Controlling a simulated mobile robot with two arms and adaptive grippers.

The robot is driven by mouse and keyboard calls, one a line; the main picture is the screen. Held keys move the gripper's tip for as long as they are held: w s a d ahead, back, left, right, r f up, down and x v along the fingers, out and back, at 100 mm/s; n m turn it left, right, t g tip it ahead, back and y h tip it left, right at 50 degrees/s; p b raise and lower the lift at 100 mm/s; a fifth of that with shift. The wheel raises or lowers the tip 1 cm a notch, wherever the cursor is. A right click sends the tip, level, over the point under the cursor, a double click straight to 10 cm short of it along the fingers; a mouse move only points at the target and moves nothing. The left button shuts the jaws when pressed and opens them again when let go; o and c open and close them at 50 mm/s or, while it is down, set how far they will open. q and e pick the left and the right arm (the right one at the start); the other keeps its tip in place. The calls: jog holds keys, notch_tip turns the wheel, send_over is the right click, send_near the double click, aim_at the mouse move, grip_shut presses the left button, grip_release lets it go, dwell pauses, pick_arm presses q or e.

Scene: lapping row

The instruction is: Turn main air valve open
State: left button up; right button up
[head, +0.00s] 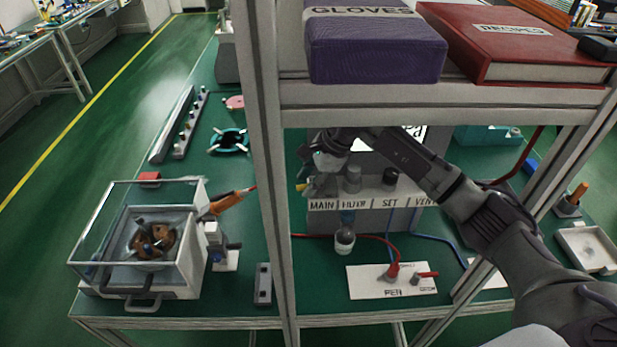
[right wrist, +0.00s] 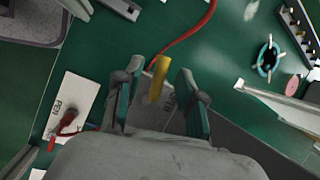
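The main air valve's yellow handle (head: 301,187) shows at the left end of the grey panel, above the label MAIN. It also shows in the right wrist view (right wrist: 158,80). My right gripper (head: 320,174) reaches under the shelf to this handle and hides most of the valve in the head view. In the right wrist view my right gripper (right wrist: 159,90) is open, one finger on each side of the yellow handle, with gaps visible on both sides. My left gripper is not in view.
The panel (head: 372,204) has more knobs labelled SET and VENT. The shelf above holds a purple gloves box (head: 375,45) and a red binder (head: 520,45). A frame post (head: 265,170) stands left of the valve. A clear-walled box (head: 140,238) stands at left.

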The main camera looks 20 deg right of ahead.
jog(key=c, duration=0.6)
grip_shut()
jog(key=shift+w+f+m+t+b, duration=0.3)
jog(key=shift+m+b, duration=0.3)
jog(key=shift+b, duration=0.4)
jog(key=shift+w+r+m+h+b, duration=0.15)
jog(key=shift+m+b, duration=0.1)
jog(key=shift+m, duration=0.15)
jog(key=shift+r+m+h+b, duration=0.1)
jog(key=shift+m+h+b, duration=0.1)
jog(key=shift+m, duration=0.2)
jog(key=o, duration=0.6)
grip_release()
